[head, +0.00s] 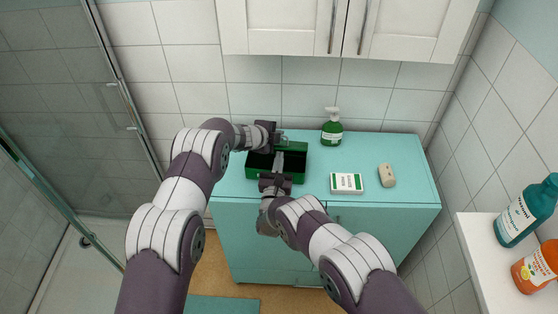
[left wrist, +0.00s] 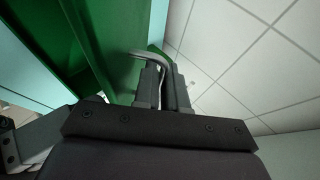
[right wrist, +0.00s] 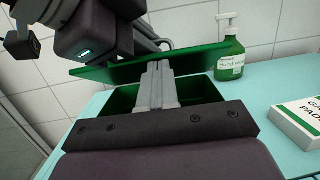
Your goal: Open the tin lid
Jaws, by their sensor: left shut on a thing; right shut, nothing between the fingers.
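The green tin (head: 297,178) stands on the teal cabinet top, its dark inside showing. Its lid (head: 293,147) is raised and tilted at the back of the tin; it also shows in the right wrist view (right wrist: 190,62). My left gripper (head: 281,136) is at the lid's upper edge, shut on a bent grey metal handle (left wrist: 148,53) beside the green lid panel (left wrist: 122,40). My right gripper (right wrist: 158,70) is shut and empty, with its fingers reaching over the tin's opening toward the lid's inner side. Whether its tips touch the lid, I cannot tell.
A green pump bottle (head: 332,129) stands right of the tin at the back. A white and green box (head: 347,183) and a beige object (head: 387,175) lie to the right on the cabinet top (head: 412,194). Tiled wall is behind; wall cupboards (head: 285,28) hang above.

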